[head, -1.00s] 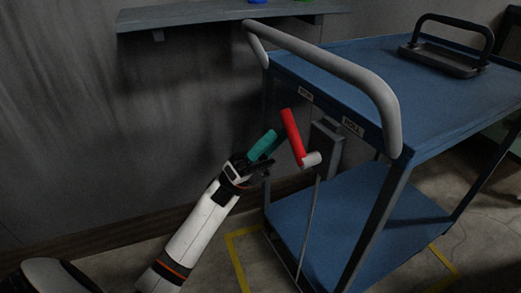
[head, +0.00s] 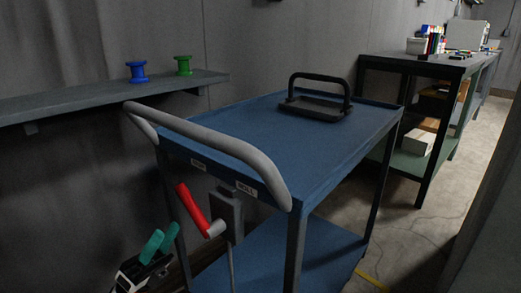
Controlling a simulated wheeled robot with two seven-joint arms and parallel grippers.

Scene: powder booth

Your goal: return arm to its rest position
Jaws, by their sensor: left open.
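My left gripper (head: 151,248) is at the lower left of the head view, with teal fingers. It is open and empty. It stands to the left of and a little below the red lever (head: 193,209), with a gap between them. The lever is fixed to a grey box (head: 229,212) on the near end of the blue cart (head: 262,170), and it tilts up to the left. Most of my left arm is cut off by the frame's lower edge. My right gripper is not in view.
The cart's grey push handle (head: 215,141) curves above the lever. A black-handled tray (head: 317,105) rests on the cart top. A wall shelf (head: 95,97) holds a blue spool (head: 138,72) and a green spool (head: 183,66). A workbench (head: 418,62) stands at right; floor between is clear.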

